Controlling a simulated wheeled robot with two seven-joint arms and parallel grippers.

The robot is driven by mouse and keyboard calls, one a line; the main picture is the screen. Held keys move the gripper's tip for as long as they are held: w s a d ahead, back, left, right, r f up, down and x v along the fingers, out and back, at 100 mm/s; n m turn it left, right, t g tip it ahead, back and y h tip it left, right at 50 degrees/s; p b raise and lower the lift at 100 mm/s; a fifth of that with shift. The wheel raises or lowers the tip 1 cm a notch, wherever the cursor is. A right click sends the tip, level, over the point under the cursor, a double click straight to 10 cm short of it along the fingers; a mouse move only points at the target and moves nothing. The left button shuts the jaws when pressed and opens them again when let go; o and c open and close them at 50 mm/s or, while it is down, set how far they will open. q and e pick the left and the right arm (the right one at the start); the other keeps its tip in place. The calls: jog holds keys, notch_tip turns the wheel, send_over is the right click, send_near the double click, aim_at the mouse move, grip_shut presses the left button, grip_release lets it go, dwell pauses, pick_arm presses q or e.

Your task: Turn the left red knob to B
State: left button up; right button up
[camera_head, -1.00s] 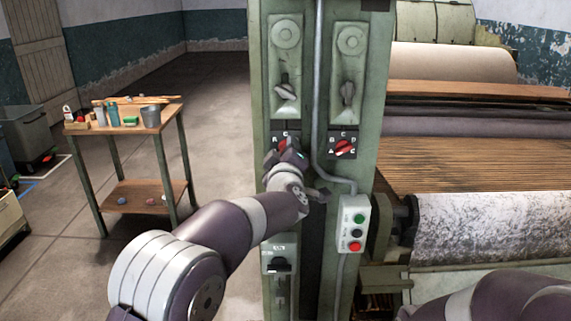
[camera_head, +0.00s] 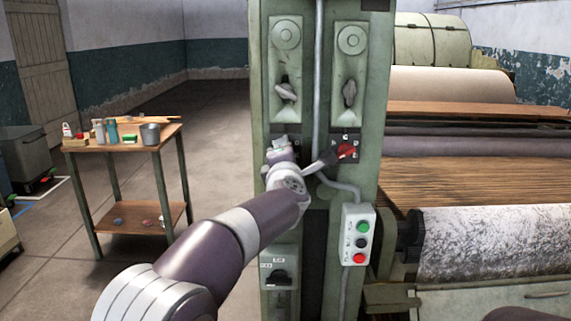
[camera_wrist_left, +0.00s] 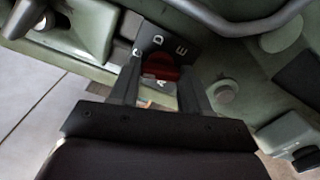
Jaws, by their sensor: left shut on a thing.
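The left red knob (camera_wrist_left: 156,70) sits on a dark plate (camera_wrist_left: 160,42) with white letters. My left gripper (camera_wrist_left: 158,80) is shut on this knob, with a finger on each side. Which letter the knob points to cannot be told. In the head view my left gripper (camera_head: 281,149) covers the knob on the green column. My right gripper is out of view.
A grey conduit (camera_head: 318,80) runs down between the two knob plates. Metal handles (camera_head: 286,92) sit above. A button box (camera_head: 358,235) and a black switch (camera_head: 276,277) sit below. A small table (camera_head: 138,146) stands left; rollers (camera_head: 495,235) are right.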

pick_arm(q)
jog(key=shift+f+n+b, duration=0.2)
jog(key=shift+n+b, duration=1.65)
jog(key=shift+n, duration=2.35)
jog(key=o, duration=1.1)
jog(key=shift+r, duration=0.1)
jog(key=shift+c, duration=0.2)
jog(key=shift+s, duration=0.1)
